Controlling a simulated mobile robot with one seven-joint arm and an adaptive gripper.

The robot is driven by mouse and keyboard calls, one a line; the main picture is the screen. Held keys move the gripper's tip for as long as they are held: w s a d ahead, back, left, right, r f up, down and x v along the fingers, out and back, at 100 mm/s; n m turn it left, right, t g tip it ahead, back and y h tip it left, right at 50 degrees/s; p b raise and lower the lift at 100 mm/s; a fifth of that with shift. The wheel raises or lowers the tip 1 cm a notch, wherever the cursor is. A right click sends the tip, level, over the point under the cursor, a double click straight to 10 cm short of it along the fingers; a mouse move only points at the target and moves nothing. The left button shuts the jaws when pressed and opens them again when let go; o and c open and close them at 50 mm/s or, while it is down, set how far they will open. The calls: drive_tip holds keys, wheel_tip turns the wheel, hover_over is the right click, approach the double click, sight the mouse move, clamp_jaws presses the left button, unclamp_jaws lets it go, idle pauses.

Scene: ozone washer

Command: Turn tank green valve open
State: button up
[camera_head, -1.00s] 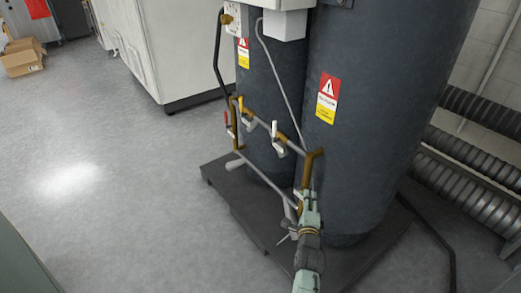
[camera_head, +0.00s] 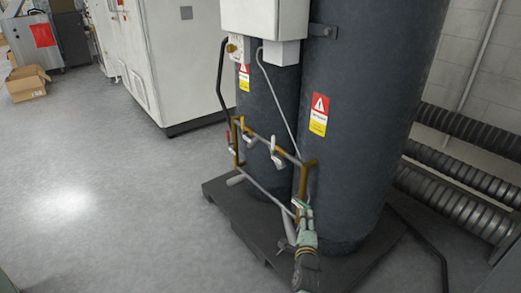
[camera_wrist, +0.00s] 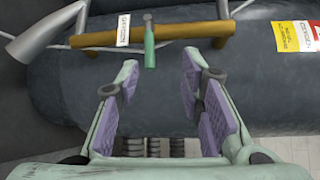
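The green valve handle (camera_wrist: 149,45) shows in the wrist view on a brass pipe (camera_wrist: 185,32) running across in front of a dark tank (camera_wrist: 75,85). My gripper (camera_wrist: 160,70) is open, with purple pads on both fingers. The handle lies just beyond the fingertips, in line with the gap between them and left of its middle. Nothing is held. In the head view my gripper (camera_head: 303,208) is at the lower right of the pipework, by the large tank (camera_head: 360,130). It hides the green handle there.
Other valve handles, one white (camera_head: 276,160) and one red (camera_head: 229,137), sit on the pipe frame to the left. The tanks stand on a dark base (camera_head: 225,203). Ribbed hoses (camera_head: 450,185) lie at right. Open floor (camera_head: 130,220) is at left.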

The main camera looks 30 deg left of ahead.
drive_tip(key=s+a+r+n+y, duration=0.2)
drive_tip(key=a+r, duration=0.2)
drive_tip(key=r, duration=0.5)
drive_tip(key=s+a+r+n+t+y+p, duration=0.1)
drive_tip(key=s+a+r+n+y, duration=0.1)
drive_tip(key=r, duration=0.8)
drive_tip(key=s+a+r+n+t+y+p, duration=0.1)
drive_tip(key=s+a+r+n+y, duration=0.1)
drive_tip(key=a+r+n, duration=0.2)
drive_tip(key=a+r, duration=0.3)
drive_tip(key=r, duration=0.3)
drive_tip(key=shift+s+r, duration=0.2)
